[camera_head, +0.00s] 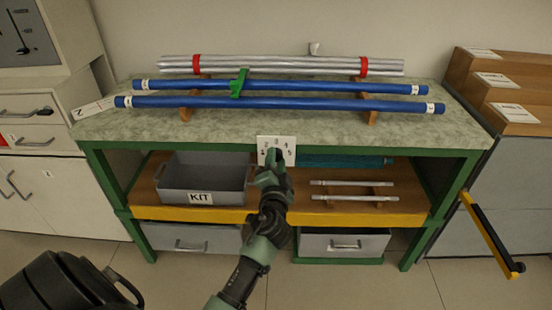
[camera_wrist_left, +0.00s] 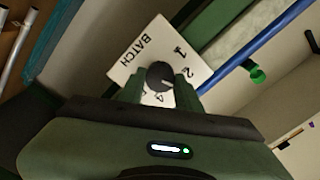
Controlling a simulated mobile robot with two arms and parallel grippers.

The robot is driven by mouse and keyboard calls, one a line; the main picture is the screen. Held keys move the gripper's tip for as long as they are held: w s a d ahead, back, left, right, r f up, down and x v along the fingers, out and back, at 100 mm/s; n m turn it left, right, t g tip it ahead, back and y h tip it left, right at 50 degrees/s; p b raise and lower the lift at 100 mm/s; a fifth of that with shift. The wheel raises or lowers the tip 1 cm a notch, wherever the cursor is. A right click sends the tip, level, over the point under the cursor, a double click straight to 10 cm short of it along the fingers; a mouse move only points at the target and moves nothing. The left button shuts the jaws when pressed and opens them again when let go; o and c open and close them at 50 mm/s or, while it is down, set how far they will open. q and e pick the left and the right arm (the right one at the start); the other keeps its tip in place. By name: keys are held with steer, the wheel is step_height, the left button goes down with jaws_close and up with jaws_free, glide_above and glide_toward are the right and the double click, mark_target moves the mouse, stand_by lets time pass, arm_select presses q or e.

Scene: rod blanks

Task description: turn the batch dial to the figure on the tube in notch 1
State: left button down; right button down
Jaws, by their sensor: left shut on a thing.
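The batch dial is a white plate (camera_head: 288,143) on the front edge of the green workbench, with figures around a dark knob. In the left wrist view the plate (camera_wrist_left: 133,50) reads BATCH, and 1, 2 and 4 show around the dark knob (camera_wrist_left: 159,74). My left gripper (camera_head: 273,163) is at the dial, its fingers shut on the knob and covering part of the plate. Two blue tubes (camera_head: 270,103) with white end bands lie across the bench rack. Their figures are too small to read, and I cannot tell which notch is 1. My right gripper is not in view.
Silver rods (camera_head: 290,65) with red bands lie behind the blue tubes. A green clip (camera_head: 238,84) sits on a tube. Below are a grey KIT bin (camera_head: 200,172) and thin rods on the shelf. A yellow-black handle (camera_head: 490,235) sticks out at right.

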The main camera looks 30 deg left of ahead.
arm_select(q)
steer(key=shift+m+p, duration=0.5)
steer(key=shift+m, duration=1.4)
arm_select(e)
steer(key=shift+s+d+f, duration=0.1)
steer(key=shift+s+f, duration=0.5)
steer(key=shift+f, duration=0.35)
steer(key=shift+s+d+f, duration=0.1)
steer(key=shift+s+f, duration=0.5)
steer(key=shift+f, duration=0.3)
arm_select(q)
steer(key=shift+f, duration=0.1)
steer(key=c, duration=1)
jaws_free()
steer(key=v, duration=0.8)
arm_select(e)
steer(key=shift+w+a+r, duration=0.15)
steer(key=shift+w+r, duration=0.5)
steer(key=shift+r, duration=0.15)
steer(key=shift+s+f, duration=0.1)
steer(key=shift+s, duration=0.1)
